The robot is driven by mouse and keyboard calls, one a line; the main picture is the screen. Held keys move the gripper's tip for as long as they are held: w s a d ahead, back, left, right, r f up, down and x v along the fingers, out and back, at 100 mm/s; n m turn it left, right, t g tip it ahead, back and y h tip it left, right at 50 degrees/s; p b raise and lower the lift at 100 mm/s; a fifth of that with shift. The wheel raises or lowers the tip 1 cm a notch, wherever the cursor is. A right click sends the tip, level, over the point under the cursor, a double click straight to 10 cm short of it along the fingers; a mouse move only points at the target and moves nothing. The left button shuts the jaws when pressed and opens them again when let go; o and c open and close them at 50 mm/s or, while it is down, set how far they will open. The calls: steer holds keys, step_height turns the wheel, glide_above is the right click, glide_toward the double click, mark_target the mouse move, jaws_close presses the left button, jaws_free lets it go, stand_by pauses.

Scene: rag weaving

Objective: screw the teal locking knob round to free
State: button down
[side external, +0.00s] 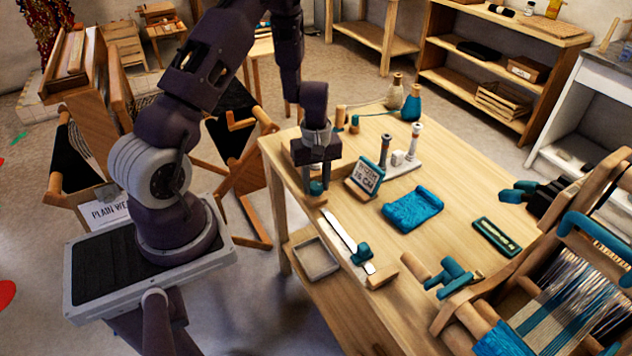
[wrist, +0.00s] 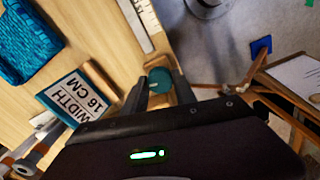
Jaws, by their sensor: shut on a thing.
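The teal locking knob (side external: 316,187) sits at the near left end of the table, by a small wooden block (side external: 314,200). My gripper (side external: 317,184) points down over it. In the wrist view the round top of the knob (wrist: 159,76) lies between the two fingertips (wrist: 160,90), one on each side. The gripper is shut on the knob. A pale metal ruler (side external: 340,232) runs along the table edge away from the block, with a teal slider (side external: 361,254) on it. The knob's underside is hidden.
A card reading "WIDTH 16 CM" (side external: 366,180) stands close beside my gripper. A folded blue cloth (side external: 412,208) lies mid-table. Two small posts, spools of yarn and a loom (side external: 570,290) are further right. An open tray (side external: 316,258) sits below the table edge.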

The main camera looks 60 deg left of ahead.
mark_target(316, 185)
steer(key=shift+w+n, duration=0.1)
steer(key=shift+n, duration=0.3)
steer(key=c, duration=1)
jaws_free()
step_height(316, 185, up, 7)
steer(key=shift+r, duration=0.1)
